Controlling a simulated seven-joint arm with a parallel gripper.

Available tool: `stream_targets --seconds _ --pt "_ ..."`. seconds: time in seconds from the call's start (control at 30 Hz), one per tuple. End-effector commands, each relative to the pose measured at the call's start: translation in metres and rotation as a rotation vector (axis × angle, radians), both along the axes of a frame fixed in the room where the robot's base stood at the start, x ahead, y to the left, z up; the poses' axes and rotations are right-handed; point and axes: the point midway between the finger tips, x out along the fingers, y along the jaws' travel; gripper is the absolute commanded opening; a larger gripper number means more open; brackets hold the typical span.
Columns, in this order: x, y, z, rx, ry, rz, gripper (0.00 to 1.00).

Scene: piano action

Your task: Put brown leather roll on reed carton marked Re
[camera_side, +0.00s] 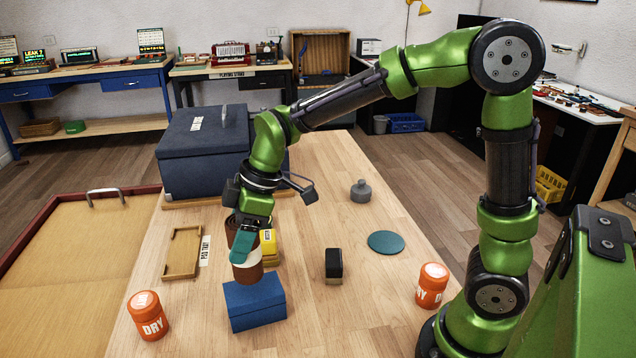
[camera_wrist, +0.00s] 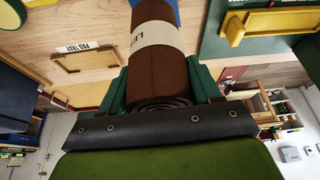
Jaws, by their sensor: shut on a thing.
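My gripper (camera_side: 242,246) points down with its teal fingers shut on the brown leather roll (camera_side: 247,273). The roll is upright with a pale band around it. In the wrist view the roll (camera_wrist: 160,72) fills the middle between the fingers, and part of the lettering on its band shows. A closed blue box (camera_side: 254,303) stands on the table just in front of the roll. I cannot read a Re mark on either box.
A wooden pad tray (camera_side: 183,252) lies to the left. Orange pots stand at front left (camera_side: 148,316) and right (camera_side: 431,286). A dark block (camera_side: 333,266), a teal disc (camera_side: 386,242) and a grey weight (camera_side: 361,191) are to the right. A large dark blue case (camera_side: 205,150) is behind.

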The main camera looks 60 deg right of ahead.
Motion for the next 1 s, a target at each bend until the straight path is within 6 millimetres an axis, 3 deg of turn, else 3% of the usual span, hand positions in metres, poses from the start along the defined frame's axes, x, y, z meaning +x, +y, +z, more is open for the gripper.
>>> stream_targets --seconds 0.1,0.2,0.6,0.63,0.7,0.8,1.0 --pt "-0.003 -0.001 -0.023 -0.002 0.009 0.000 0.29" --pt "-0.003 -0.001 -0.032 -0.001 0.007 0.000 0.29" --pt "-0.003 -0.001 -0.037 -0.001 0.005 -0.001 0.29" --pt "-0.003 -0.001 -0.037 -0.001 0.005 -0.001 0.64" --pt "-0.003 -0.001 -0.037 -0.001 0.005 0.000 0.75" --pt "-0.003 -0.001 -0.037 -0.001 0.005 0.000 0.88" --pt "-0.003 -0.001 -0.037 -0.001 0.005 0.000 0.88"
